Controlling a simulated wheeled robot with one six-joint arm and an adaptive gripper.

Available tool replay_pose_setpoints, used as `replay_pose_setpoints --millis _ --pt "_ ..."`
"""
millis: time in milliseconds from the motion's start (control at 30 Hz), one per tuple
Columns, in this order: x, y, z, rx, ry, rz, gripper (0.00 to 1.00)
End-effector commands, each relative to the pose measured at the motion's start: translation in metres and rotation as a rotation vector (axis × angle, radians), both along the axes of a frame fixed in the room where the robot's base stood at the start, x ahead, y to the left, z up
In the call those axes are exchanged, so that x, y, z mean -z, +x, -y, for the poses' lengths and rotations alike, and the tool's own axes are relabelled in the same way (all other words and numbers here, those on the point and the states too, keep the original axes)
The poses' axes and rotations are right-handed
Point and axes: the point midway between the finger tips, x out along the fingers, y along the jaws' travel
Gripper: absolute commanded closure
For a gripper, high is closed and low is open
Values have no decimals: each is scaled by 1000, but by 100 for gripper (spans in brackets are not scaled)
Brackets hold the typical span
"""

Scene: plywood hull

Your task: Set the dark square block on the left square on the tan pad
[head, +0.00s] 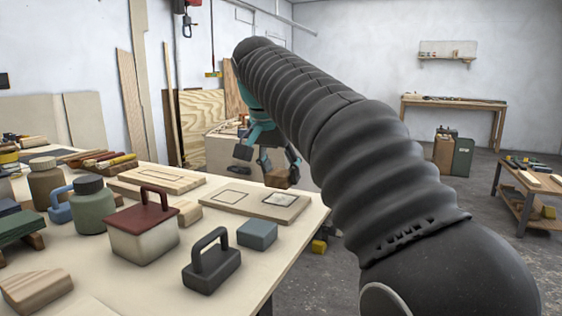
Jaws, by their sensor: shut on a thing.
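My gripper (277,168), teal with dark fingers, is beyond and above the far right part of the table. It is shut on a brown block, the dark square block (277,179), which shows small and partly covered between the fingertips. The tan pad (256,203) lies flat on the table near its right edge. Two outlined squares are on it, the left square (231,197) and the right square (280,200). Both look bare. In the picture the held block is above the pad's right end; its exact height and distance are hard to tell.
Near the pad stand a blue-grey block (257,234), a dark handled block (211,266), a red-lidded box (143,231) and a small wooden block (188,213). A light wooden board (162,182) lies left of the pad. Jars crowd the left side.

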Motion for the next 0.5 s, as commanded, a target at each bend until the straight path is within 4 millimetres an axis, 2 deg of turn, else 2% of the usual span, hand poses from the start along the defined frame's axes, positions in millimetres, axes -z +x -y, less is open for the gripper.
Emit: replay_pose_setpoints --millis 200,500 --pt "18 0 0 0 0 0 78" --pt "29 0 0 1 0 0 78"
